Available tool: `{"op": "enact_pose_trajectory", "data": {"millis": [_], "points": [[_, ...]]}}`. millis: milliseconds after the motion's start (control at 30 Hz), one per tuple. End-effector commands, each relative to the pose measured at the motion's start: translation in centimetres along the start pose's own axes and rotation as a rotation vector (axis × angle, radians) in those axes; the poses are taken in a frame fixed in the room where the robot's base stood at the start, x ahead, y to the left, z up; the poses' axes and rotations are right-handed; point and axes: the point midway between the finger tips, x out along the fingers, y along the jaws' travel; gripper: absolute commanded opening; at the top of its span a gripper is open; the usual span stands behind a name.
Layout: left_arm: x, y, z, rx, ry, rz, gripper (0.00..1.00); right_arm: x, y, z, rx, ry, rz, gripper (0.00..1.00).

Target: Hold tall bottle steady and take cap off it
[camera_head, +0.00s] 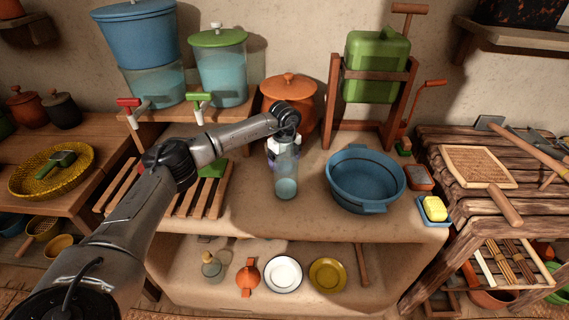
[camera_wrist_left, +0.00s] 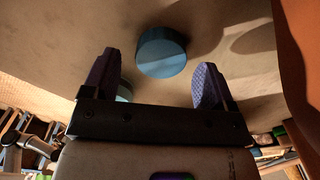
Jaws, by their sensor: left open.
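The tall bottle (camera_head: 286,178) is clear with pale blue-green contents. It stands upright on the clay counter, left of the blue basin. My left arm comes in from the left, and my left gripper (camera_head: 284,150) is at the bottle's upper part, so the bottle's top is hard to make out. In the left wrist view my left gripper (camera_wrist_left: 157,85) is open, its two purple fingers apart. A round blue piece, apparently the cap (camera_wrist_left: 162,52), shows between and beyond the fingertips. I cannot tell whether a finger touches the bottle. My right gripper is not in view.
A blue basin (camera_head: 366,178) stands right of the bottle, and an orange lidded pot (camera_head: 289,92) behind it. A slatted wooden rack (camera_head: 204,200) lies to the left. The counter front by the bottle is clear.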

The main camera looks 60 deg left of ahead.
Motion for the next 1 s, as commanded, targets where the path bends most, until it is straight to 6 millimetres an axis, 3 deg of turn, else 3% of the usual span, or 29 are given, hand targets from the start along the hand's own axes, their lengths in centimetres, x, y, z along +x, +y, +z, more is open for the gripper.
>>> {"op": "enact_pose_trajectory", "data": {"millis": [33, 100, 400, 600, 1000], "points": [[-1.7, 0.0, 0.0, 0.000, 0.000, -0.003, 0.79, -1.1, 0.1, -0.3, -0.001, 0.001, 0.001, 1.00], [-3.1, 0.0, 0.0, 0.000, 0.000, -0.003, 0.79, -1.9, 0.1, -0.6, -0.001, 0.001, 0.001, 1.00], [-7.9, 0.0, 0.0, -0.001, 0.000, -0.002, 0.79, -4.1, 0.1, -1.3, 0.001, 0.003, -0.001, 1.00], [-9.6, 0.0, 0.0, -0.001, 0.000, -0.001, 0.79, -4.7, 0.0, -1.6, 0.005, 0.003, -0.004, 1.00], [-10.4, 0.0, 0.0, -0.001, 0.000, -0.001, 0.79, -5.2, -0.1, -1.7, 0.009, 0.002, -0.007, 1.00]]}}
